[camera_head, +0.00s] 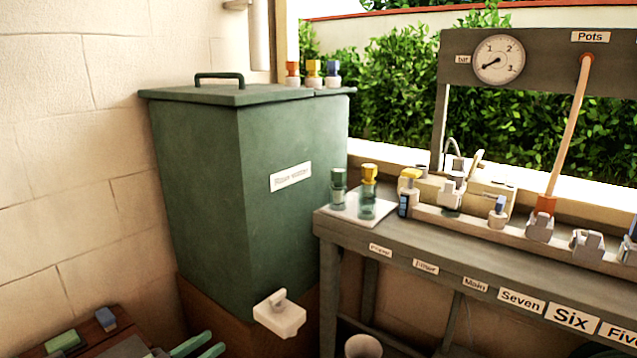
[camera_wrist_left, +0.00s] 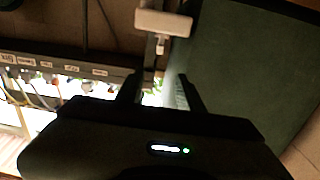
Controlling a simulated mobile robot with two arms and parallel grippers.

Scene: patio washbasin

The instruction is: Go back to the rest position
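My left gripper (camera_head: 217,341) shows at the bottom of the head view, with two teal fingers spread apart and nothing between them. In the left wrist view its fingers (camera_wrist_left: 160,88) appear dark and apart, with an empty gap. It is low in front of the green tank (camera_head: 290,225), left of the pale tap (camera_head: 280,313) and apart from it. The tap also shows in the left wrist view (camera_wrist_left: 163,22), beyond the fingers, beside the tank (camera_wrist_left: 235,70). My right gripper is in neither view.
A labelled bench (camera_head: 400,240) stands right, bearing valves and a pale tray (camera_head: 352,208) with two green bottles. Small capped bottles (camera_head: 312,72) stand on the tank lid. A brown surface (camera_head: 85,340) with a green block is lower left. A stone wall (camera_head: 70,150) bounds the left.

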